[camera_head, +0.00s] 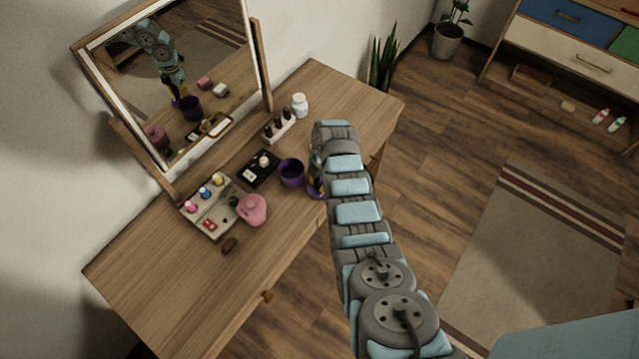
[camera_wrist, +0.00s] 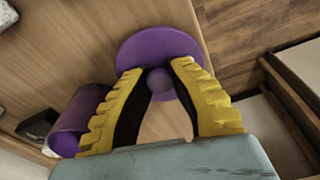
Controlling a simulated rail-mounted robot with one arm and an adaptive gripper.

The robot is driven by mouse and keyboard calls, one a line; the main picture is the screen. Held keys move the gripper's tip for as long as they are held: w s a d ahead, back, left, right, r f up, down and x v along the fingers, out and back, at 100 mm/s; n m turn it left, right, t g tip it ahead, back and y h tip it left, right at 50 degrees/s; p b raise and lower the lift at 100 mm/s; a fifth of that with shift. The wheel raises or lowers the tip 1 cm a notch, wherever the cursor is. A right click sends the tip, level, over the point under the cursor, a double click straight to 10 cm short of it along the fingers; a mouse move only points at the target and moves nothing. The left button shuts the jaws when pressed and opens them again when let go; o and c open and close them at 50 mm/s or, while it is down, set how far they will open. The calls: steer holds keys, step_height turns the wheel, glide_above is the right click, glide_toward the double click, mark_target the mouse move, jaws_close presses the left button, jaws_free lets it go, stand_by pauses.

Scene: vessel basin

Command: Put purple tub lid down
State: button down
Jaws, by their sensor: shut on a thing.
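The purple tub lid (camera_wrist: 158,42) is a round disc with a small round knob. My gripper (camera_wrist: 159,70) has its yellow fingers shut on the knob. In the head view only a purple edge of the lid (camera_head: 315,191) shows beside my arm, near the table's front edge; the arm hides most of it and the gripper. I cannot tell whether the lid touches the table. The open purple tub (camera_head: 291,174) stands just left of the lid, and it also shows at the left of the wrist view (camera_wrist: 78,118).
The wooden table (camera_head: 170,300) has a mirror (camera_head: 175,75) at its back. A black tray (camera_head: 258,169), a bottle rack (camera_head: 279,127), a white jar (camera_head: 299,105), a sectioned tray (camera_head: 210,222) and a pink pot (camera_head: 251,210) stand near the tub. The table's front left is clear.

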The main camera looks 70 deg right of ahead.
steer(key=shift+f, duration=0.2)
steer(key=c, duration=1.1)
jaws_free()
steer(key=shift+o, duration=0.2)
steer(key=shift+r, duration=0.1)
step_height(320, 180, up, 12)
steer(key=d, duration=0.1)
steer(key=shift+s+b, duration=0.3)
steer(key=shift+s, duration=0.15)
steer(key=shift+d, duration=0.1)
